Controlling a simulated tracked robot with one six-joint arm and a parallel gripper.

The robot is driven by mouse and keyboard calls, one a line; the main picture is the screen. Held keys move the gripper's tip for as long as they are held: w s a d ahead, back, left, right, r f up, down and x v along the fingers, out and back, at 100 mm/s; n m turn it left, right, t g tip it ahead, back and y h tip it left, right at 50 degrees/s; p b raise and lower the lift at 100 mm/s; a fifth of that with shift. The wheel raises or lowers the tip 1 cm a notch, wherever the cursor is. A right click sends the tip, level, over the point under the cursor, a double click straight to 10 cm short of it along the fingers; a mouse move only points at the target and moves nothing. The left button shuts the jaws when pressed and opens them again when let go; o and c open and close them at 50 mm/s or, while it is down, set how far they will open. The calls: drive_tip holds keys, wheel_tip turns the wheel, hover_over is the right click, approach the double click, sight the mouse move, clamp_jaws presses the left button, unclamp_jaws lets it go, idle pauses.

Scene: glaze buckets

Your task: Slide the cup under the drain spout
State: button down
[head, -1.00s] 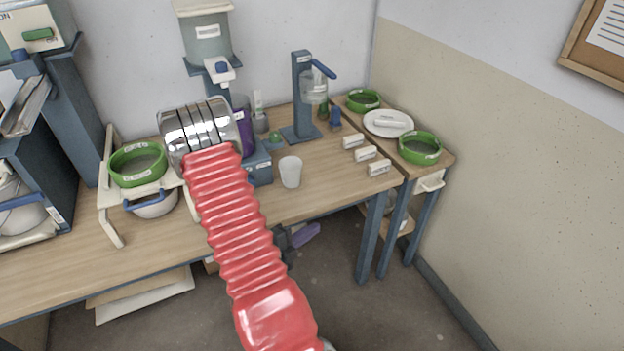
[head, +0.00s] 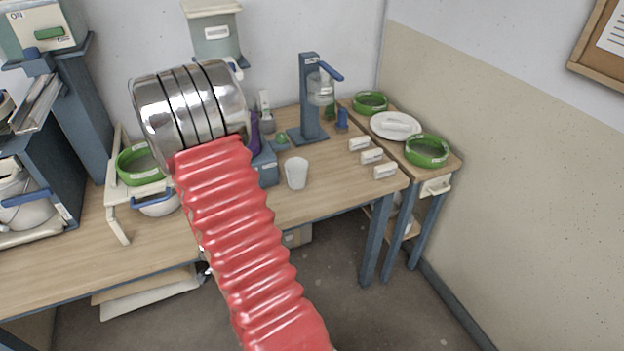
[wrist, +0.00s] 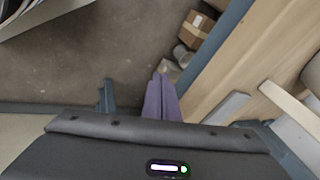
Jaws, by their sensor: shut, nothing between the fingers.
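A whitish, tapered cup (head: 296,173) stands upright on the wooden table near its front edge, right of a blue-grey block (head: 265,166). A pale grey-green bucket (head: 216,42) is mounted at the back wall. Its lower front, where a blue-knobbed white spout showed earlier, is mostly hidden behind my arm. My gripper (wrist: 161,98) shows in the wrist view with its purple fingers shut and empty, pointing over the floor beside the table edge. The cup is not visible in the wrist view.
A blue stand (head: 309,98) with a clear vessel and lever rises behind the cup. Several white labelled blocks (head: 372,157) lie at the right. Green-rimmed bowls (head: 427,150) stand on the side table. In the wrist view, a cardboard box (wrist: 196,30) lies by the table edge (wrist: 215,45).

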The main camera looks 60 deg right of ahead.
drive_tip(key=w+a+r+n+y, duration=0.2)
drive_tip(key=a+r+n+y, duration=0.3)
drive_tip(key=a+r+n, duration=0.9)
drive_tip(key=s+a+r+n+t, duration=0.1)
drive_tip(key=s+a+r+n, duration=0.3)
drive_tip(key=a+r, duration=0.3)
drive_tip(key=s+a+r+n+t, duration=0.1)
drive_tip(key=s+a+r+n, duration=0.3)
drive_tip(key=r, duration=0.9)
drive_tip(key=s+a, duration=0.2)
drive_tip(key=a, duration=0.1)
drive_tip(key=shift+s+a+r+n+t, duration=0.2)
drive_tip(key=shift+a+r+n+t, duration=0.1)
drive_tip(key=shift+a+n, duration=0.1)
